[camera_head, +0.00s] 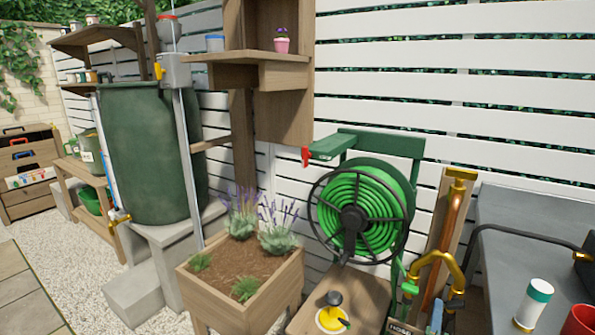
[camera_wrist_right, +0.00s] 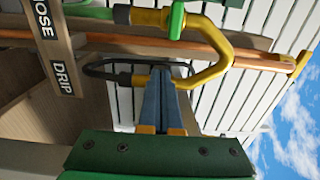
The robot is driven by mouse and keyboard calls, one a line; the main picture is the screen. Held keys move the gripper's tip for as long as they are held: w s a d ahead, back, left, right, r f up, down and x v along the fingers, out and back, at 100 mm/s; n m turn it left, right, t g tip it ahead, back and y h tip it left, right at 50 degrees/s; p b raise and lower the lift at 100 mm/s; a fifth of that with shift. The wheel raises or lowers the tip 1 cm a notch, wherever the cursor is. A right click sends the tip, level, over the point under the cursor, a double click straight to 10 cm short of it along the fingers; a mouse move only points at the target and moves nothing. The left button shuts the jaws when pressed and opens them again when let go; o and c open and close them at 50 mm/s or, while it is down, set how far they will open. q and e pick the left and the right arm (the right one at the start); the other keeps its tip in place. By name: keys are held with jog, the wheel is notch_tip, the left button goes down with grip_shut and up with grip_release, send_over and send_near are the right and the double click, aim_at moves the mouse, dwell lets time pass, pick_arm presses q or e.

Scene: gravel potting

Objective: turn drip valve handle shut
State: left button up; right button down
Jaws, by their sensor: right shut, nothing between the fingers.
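A curved yellow pipe (camera_head: 449,261) stands before a copper pipe on a wooden post. It also shows in the wrist view (camera_wrist_right: 222,66), with a green handle (camera_wrist_right: 176,20) on its HOSE-side leg. A board carries a HOSE label (camera_wrist_right: 44,20) and a DRIP label (camera_wrist_right: 62,75). My right gripper (camera_wrist_right: 163,72) is shut and empty, its blue-grey fingertips at the DRIP-side leg. They overlap the leg in the picture; I cannot tell whether they touch. In the head view the right gripper (camera_head: 437,314) is just below the pipe. The drip valve handle cannot be made out clearly near the fingers.
A green hose reel (camera_head: 359,211) is left of the pipe. A wooden planter (camera_head: 235,300) with lavender stands further left. A grey table (camera_head: 500,210) with a black hose (camera_head: 525,236) and a white green-capped bottle (camera_head: 532,306) is on the right.

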jog(key=shift+s+d+r+p, duration=0.15)
jog(key=shift+s+d+p, duration=0.1)
jog(key=shift+p, duration=0.1)
dwell(0.5)
jog(key=shift+r, duration=0.1)
jog(key=shift+r+p, duration=0.45)
jog(key=shift+p, duration=0.75)
jog(key=shift+w+a, duration=0.1)
jog(key=p+v, duration=0.1)
jog(key=v, duration=0.5)
jog(key=shift+a, duration=0.2)
jog(key=shift+w+p, duration=0.15)
jog(key=shift+p, duration=0.15)
